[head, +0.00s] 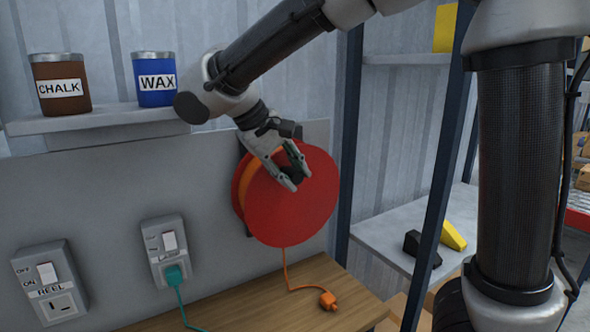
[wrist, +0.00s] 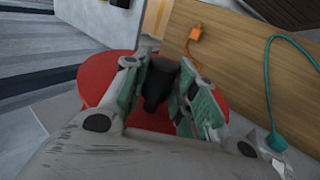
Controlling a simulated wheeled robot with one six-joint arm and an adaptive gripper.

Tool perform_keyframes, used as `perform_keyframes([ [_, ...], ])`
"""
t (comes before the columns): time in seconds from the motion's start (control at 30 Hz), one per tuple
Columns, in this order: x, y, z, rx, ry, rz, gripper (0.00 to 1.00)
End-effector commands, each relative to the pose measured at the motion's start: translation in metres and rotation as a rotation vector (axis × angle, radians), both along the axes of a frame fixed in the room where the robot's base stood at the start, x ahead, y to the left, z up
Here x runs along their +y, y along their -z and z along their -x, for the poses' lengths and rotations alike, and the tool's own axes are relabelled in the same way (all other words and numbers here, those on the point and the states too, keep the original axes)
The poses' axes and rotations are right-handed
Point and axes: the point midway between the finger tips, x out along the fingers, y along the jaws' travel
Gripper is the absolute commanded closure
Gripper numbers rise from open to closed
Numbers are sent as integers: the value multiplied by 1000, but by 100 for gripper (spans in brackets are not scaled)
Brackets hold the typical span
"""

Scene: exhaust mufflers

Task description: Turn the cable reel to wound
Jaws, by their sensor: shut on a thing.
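The red cable reel (head: 292,215) is mounted on the grey wall panel. An orange cable (head: 285,270) hangs from it to the wooden bench, ending in an orange plug (head: 328,301). My gripper (head: 296,181) is at the front face of the reel, shut on its dark handle. In the wrist view the black handle (wrist: 158,85) stands between my gripper's fingers (wrist: 166,95), with the red disc (wrist: 100,75) behind. The orange plug (wrist: 196,33) also shows there on the bench.
A socket labelled REEL (head: 48,283) and a second socket (head: 166,248) with a teal plug are on the panel. Brown CHALK (head: 60,84) and blue WAX (head: 154,80) tins stand on a shelf above. A rack (head: 385,232) stands at the right.

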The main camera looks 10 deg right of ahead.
Motion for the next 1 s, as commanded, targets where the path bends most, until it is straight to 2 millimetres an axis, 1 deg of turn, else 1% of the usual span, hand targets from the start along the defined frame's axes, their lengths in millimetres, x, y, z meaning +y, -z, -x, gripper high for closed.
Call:
perform_keyframes([
  [0.47,1,2,1,4,-1,-2,100],
  [0.5,1,2,1,5,-1,-2,65],
  [0.57,1,2,1,5,-1,-2,54],
  [0.6,1,2,1,3,-1,-1,51],
  [0.87,1,1,1,3,0,-1,51],
  [1.0,6,-5,2,1,-1,-2,51],
])
